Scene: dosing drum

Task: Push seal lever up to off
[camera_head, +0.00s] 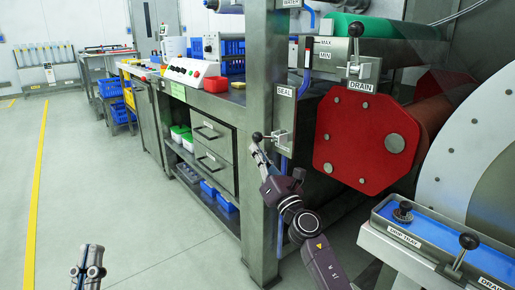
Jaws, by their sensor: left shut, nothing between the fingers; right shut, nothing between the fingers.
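The seal lever (257,137) has a black ball knob and sticks out to the left from its valve on a steel post, below the SEAL label (286,91). My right gripper (256,150) is shut and empty, its fingertips just under the knob. I cannot tell whether they touch the lever. My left gripper (92,250) is shut and empty, low at the left over the floor, far from the lever.
The steel post (264,220) stands right behind my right gripper. A red drum end plate (365,140), the drain lever (355,45) and a drip tray (440,235) with another black-knobbed lever (468,243) are to the right. The floor (120,190) at left is clear.

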